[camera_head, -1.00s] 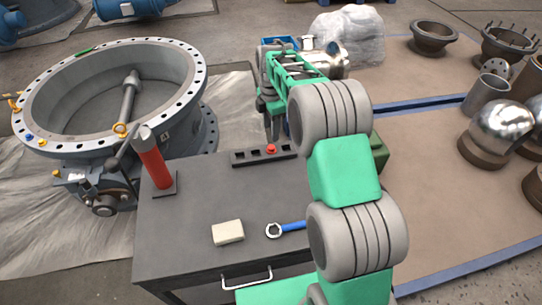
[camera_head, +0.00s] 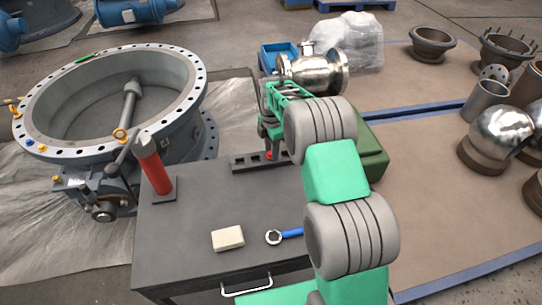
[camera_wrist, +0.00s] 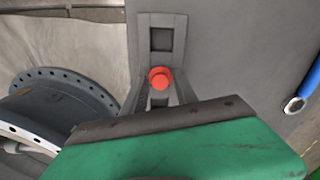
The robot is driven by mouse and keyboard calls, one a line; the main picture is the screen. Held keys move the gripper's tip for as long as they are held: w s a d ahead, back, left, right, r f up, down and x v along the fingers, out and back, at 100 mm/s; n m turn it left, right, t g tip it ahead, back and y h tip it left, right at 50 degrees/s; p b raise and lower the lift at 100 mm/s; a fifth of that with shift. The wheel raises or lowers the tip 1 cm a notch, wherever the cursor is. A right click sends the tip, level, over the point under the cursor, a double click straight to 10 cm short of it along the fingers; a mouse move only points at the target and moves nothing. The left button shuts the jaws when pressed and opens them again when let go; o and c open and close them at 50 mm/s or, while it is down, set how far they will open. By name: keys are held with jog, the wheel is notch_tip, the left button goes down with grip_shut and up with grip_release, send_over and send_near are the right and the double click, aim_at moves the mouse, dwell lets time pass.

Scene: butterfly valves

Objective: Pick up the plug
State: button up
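The plug is a small red round-topped piece in a dark slotted holder (camera_head: 245,163) on the grey cabinet top. In the wrist view the plug (camera_wrist: 160,77) sits near the centre, over the holder (camera_wrist: 177,21). My gripper (camera_wrist: 161,74) points down over the holder, with one grey finger on each side of the plug. The fingers look open, and whether they touch the plug cannot be told. In the head view my gripper (camera_head: 268,147) is at the back edge of the cabinet and hides most of the plug.
On the cabinet top (camera_head: 195,220) are a red cylinder (camera_head: 154,168) on a stand, a pale block (camera_head: 228,238) and a blue-handled wrench (camera_head: 290,233). A large butterfly valve (camera_head: 60,145) stands at left. A green box (camera_head: 372,160) is behind my arm.

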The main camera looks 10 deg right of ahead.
grip_shut()
dwell(0.4)
